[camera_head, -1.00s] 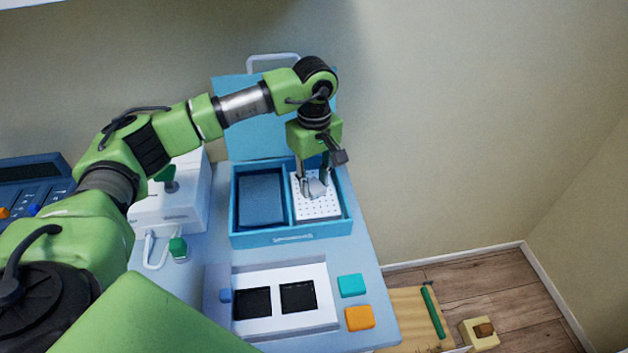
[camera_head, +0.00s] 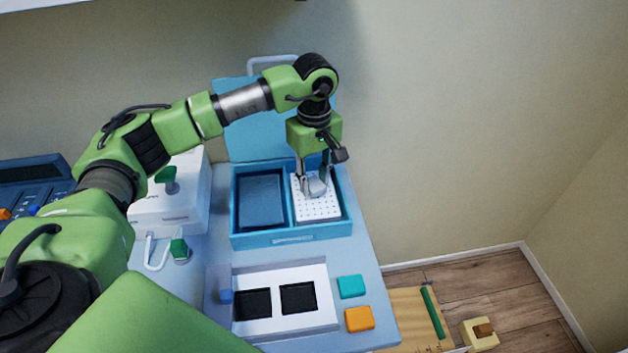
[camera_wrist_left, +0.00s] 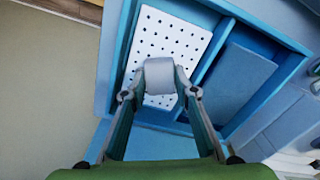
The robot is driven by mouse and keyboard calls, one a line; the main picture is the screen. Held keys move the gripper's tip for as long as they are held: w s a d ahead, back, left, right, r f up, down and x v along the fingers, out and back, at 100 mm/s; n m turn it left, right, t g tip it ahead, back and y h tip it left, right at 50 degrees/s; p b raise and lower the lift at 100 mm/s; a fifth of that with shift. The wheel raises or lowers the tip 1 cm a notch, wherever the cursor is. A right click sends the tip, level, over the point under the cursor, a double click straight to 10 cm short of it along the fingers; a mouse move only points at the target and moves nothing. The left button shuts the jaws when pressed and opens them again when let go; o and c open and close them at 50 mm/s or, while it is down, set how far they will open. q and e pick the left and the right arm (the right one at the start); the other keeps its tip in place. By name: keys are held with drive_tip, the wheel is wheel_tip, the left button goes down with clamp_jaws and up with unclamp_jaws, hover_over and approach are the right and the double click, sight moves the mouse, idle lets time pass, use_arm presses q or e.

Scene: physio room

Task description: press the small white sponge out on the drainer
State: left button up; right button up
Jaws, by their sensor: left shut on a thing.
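The small white sponge (camera_wrist_left: 160,75) shows pale grey between the fingertips in the left wrist view; it also shows in the head view (camera_head: 317,187). My left gripper (camera_head: 315,184), pointing down, is shut on it. The drainer (camera_head: 319,209) is a white plate with rows of small holes, in the right compartment of a blue box (camera_head: 291,237). In the left wrist view the drainer (camera_wrist_left: 180,36) lies under and beyond the sponge. The sponge is at or just over the drainer; I cannot tell whether they touch. My right gripper is not in view.
The box's left compartment holds a dark blue surface (camera_head: 262,200). Its raised lid (camera_head: 255,130) stands behind. In front are a white panel with two black squares (camera_head: 274,302), a teal block (camera_head: 351,286) and an orange block (camera_head: 359,319). A white machine (camera_head: 180,205) stands left.

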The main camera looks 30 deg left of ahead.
sight(314, 183)
use_arm(q)
drive_tip(key=shift+r+p, duration=1.4)
drive_tip(key=shift+r, duration=1.55)
